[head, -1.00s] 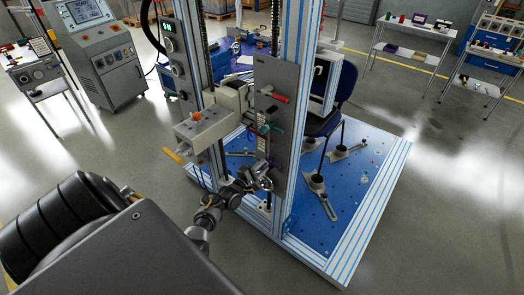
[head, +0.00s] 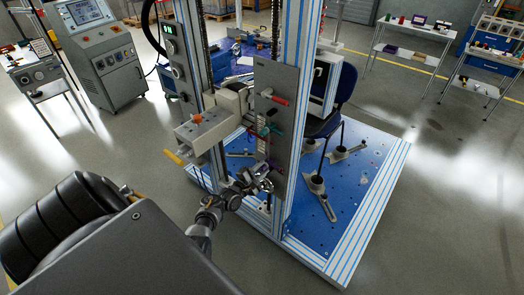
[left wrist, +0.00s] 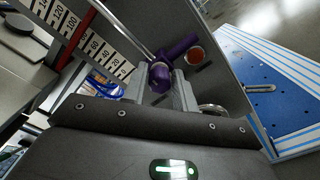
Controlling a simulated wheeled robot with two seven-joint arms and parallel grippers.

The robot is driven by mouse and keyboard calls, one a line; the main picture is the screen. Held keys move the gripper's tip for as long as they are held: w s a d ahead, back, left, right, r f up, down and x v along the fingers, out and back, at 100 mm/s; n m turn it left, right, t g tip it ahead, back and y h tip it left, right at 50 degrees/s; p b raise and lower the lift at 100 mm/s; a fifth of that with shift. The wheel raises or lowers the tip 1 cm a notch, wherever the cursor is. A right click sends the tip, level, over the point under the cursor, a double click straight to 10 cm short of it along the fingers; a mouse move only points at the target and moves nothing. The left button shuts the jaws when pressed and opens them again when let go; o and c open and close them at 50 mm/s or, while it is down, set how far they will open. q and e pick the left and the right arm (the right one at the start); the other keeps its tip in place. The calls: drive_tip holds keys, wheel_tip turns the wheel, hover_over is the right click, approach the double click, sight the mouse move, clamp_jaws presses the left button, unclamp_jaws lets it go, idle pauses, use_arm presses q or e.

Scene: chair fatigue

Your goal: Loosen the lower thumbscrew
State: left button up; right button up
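In the head view an upright grey plate (head: 286,78) on the test frame carries a red-handled screw (head: 274,97) high up and a teal-green handle (head: 271,129) below it. In the left wrist view a purple T-handled thumbscrew (left wrist: 180,46) stands out from the plate, beside a round orange-red spot (left wrist: 195,54). My left gripper (head: 258,179) is low in front of the plate. Its fingers (left wrist: 162,88) look apart, with the purple handle's near end at or just beyond the gap. Contact cannot be told. My right gripper is not in view.
A beige clamp block (head: 205,130) with an orange knob juts out left of the plate. Aluminium posts (head: 297,150) rise close by. A printed scale (left wrist: 92,40) is near the wrist.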

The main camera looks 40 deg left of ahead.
use_arm(q)
drive_tip(key=o, duration=0.3)
drive_tip(key=shift+s, duration=0.1)
drive_tip(key=s, duration=1)
drive_tip(key=shift+s+d, duration=0.15)
drive_tip(key=shift+s, duration=0.2)
